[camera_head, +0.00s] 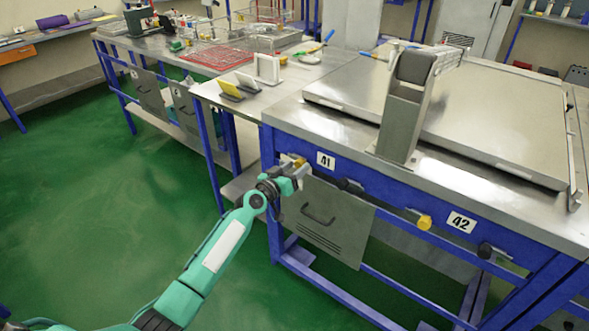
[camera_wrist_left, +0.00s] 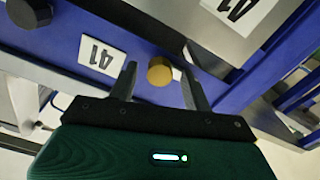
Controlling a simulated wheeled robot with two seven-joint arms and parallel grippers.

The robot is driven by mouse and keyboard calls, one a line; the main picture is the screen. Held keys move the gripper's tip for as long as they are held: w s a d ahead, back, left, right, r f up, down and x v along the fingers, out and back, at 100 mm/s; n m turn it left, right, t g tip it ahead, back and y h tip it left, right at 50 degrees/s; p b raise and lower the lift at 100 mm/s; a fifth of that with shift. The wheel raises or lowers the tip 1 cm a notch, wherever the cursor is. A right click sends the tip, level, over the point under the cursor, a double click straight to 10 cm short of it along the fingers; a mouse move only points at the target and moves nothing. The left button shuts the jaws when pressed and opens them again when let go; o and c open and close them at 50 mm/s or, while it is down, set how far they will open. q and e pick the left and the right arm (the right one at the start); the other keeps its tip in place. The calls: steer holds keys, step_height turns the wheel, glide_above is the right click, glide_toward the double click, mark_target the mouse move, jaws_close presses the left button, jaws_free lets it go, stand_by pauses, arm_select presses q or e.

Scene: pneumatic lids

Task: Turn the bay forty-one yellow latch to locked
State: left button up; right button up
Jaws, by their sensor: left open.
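The bay forty-one yellow latch (camera_head: 299,161) is on the blue front rail at the bench's left corner, partly hidden by my gripper in the head view. Its round yellow end (camera_wrist_left: 159,72) shows in the left wrist view. The white 41 label (camera_head: 325,160) is just right of it in the head view, and it also shows in the left wrist view (camera_wrist_left: 101,55). My left gripper (camera_head: 300,174) is open at the latch, and its fingers appear on either side of the yellow end in the wrist view. Contact cannot be told. My right gripper is not in view.
A second yellow latch (camera_head: 425,222) sits by the 42 label (camera_head: 461,222) to the right. A dark knob (camera_head: 350,186) is on the rail right of 41. A grey panel with a handle (camera_head: 322,222) hangs below. The green floor (camera_head: 110,220) is clear at left.

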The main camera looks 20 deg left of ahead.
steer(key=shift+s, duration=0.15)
arm_select(q)
steer(key=c, duration=1)
steer(key=shift+o, duration=0.2)
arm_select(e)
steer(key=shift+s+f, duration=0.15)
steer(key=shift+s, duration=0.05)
